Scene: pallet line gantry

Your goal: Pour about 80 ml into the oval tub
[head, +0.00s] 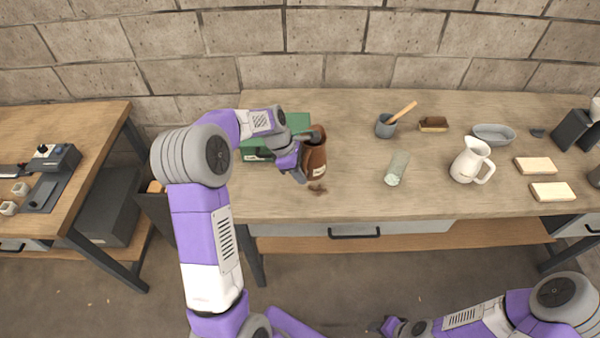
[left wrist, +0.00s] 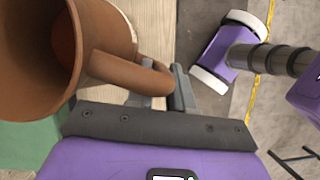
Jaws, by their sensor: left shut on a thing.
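A brown jug (head: 317,158) stands roughly upright at the left part of the workbench; I cannot tell whether its base touches the top. My left gripper (head: 301,170) is shut on its handle. In the left wrist view the jug (left wrist: 92,25) shows its open mouth, with the handle between the fingers (left wrist: 172,88); the contents cannot be made out. The grey oval tub (head: 494,135) sits at the back right of the bench, well apart from the jug. My right gripper (head: 388,327) is low in front of the bench, too small to read.
A green box (head: 258,150) is behind my left gripper. Pale blocks (head: 553,192) lie at the right. The bench between jug and glass is clear.

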